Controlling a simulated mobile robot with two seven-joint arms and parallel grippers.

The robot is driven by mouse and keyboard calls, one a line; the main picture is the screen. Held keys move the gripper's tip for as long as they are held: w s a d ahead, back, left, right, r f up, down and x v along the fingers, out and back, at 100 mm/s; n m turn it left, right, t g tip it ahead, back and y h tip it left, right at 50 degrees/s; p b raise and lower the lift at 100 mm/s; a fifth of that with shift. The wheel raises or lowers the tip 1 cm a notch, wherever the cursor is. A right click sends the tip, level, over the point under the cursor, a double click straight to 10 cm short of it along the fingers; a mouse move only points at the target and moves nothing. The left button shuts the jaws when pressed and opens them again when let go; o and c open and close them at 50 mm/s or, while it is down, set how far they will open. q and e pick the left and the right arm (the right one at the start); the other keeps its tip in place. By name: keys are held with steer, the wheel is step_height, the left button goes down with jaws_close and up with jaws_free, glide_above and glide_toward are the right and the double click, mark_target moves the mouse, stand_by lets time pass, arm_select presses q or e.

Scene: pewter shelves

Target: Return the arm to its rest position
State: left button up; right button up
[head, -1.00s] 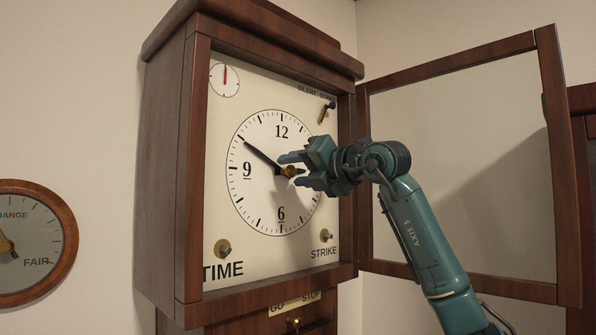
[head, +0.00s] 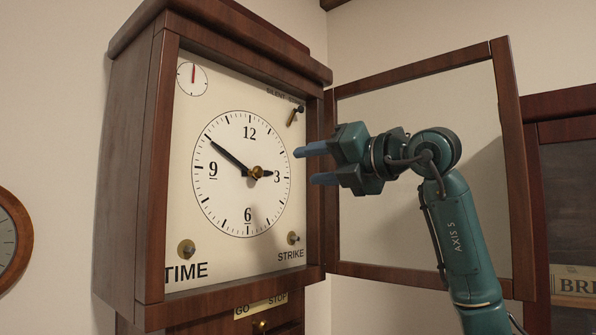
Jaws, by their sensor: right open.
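My right gripper (head: 306,165) is open and empty, pointing left in front of the right edge of the clock case. Its two bluish fingers are apart and clear of the clock hands. The wooden clock (head: 147,150) has a cream face (head: 222,208). The long black hand (head: 226,152) points to about 10 and the short hand (head: 268,173) points to 3. A brass hub (head: 256,172) sits at the centre. My right arm (head: 455,225) comes up from the lower right. My left gripper is not in view.
The clock's framed door (head: 421,68) stands open to the right, behind my right arm. A round dial (head: 12,240) hangs at the left edge. A dark wooden cabinet (head: 535,190) stands at the right edge. Wall shows between clock and dial.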

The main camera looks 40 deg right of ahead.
steer(key=shift+s, duration=0.25)
stand_by(0.4)
